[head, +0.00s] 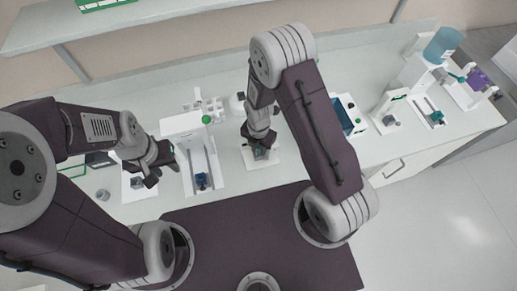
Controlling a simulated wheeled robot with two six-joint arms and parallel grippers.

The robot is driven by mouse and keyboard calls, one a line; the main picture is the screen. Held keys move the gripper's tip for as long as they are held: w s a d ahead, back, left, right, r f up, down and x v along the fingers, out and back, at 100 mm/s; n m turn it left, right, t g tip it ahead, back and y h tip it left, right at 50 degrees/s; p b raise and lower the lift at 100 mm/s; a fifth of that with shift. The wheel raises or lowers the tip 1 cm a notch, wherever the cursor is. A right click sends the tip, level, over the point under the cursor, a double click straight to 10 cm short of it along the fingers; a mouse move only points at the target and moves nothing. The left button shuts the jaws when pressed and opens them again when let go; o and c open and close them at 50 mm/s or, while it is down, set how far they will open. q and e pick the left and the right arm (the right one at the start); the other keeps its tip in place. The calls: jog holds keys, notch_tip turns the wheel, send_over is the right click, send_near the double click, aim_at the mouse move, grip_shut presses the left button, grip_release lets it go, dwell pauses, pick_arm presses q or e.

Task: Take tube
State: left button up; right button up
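I cannot make out a tube for certain in the head view; the parts are small and my arms cover some of the bench. My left gripper (160,174) is at the left, just above the bench, between a small white plate (128,191) and a tall white device; its fingers look spread, with nothing visible between them. My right gripper (261,146) points down at a white base plate (279,157) near the middle. A small grey-teal piece is at its fingertips, and I cannot tell whether the fingers are closed on it.
A blue-windowed box (344,112) and a water-bottle device (442,45) stand to the right. A shelf (150,12) overhangs the back. The bench front right of centre is clear.

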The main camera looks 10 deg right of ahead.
jog(key=shift+w+a, duration=0.1)
grip_shut()
jog(key=shift+r, duration=0.15)
notch_tip(320, 180, up, 10)
jog(key=shift+f+b, duration=0.1)
jog(key=shift+b, duration=0.7)
